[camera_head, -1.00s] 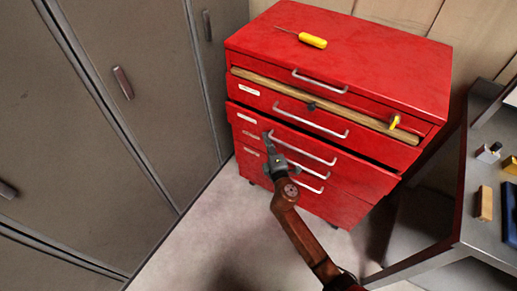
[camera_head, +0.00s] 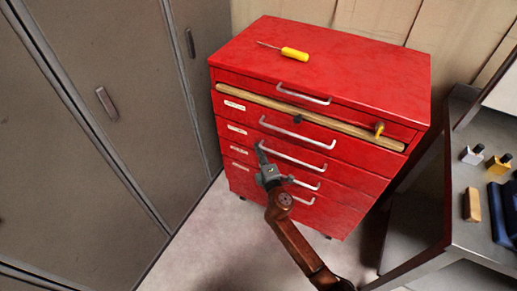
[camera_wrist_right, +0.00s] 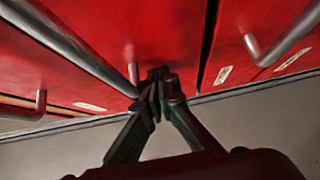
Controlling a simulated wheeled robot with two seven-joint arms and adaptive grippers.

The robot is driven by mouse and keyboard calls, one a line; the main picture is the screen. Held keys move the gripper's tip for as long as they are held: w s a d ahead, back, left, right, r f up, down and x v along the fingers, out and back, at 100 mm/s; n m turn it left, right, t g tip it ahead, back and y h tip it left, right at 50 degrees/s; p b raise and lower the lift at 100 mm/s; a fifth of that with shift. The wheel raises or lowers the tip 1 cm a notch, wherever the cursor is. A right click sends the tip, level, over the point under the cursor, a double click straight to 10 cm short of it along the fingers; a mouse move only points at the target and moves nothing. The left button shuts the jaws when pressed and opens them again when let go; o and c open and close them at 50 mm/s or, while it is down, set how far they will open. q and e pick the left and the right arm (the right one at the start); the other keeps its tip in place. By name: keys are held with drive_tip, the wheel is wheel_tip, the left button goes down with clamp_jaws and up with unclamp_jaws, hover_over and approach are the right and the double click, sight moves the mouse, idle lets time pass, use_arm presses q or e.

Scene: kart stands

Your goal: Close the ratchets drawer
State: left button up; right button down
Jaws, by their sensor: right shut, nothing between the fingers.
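The red tool cabinet (camera_head: 330,60) stands in the middle of the head view with several handled drawers. Their labels are too small to read, so I cannot tell which is named ratchets. The third drawer (camera_head: 345,172) from the top looks about level with its neighbours. My right gripper (camera_head: 261,150) is shut and empty, its tips at the left end of that drawer's handle (camera_head: 295,159). In the right wrist view the shut fingertips (camera_wrist_right: 156,82) are against or very close to a red drawer front, beside a handle end. My left gripper is not in view.
A yellow-handled screwdriver (camera_head: 294,54) lies on the cabinet top. A wooden strip (camera_head: 330,116) runs below the top drawer. Grey lockers (camera_head: 90,150) stand close on the left. A grey bench (camera_head: 455,205) with small bottles is on the right. The floor in front is clear.

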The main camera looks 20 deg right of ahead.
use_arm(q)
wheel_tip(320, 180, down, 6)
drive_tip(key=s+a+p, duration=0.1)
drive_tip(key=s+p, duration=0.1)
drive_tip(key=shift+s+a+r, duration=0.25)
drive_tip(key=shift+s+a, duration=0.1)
use_arm(e)
drive_tip(key=s+a, duration=0.4)
drive_tip(key=s, duration=0.7)
drive_tip(key=shift+s+a+y, duration=0.25)
drive_tip(key=shift+s+y, duration=0.15)
drive_tip(key=shift+f, duration=0.15)
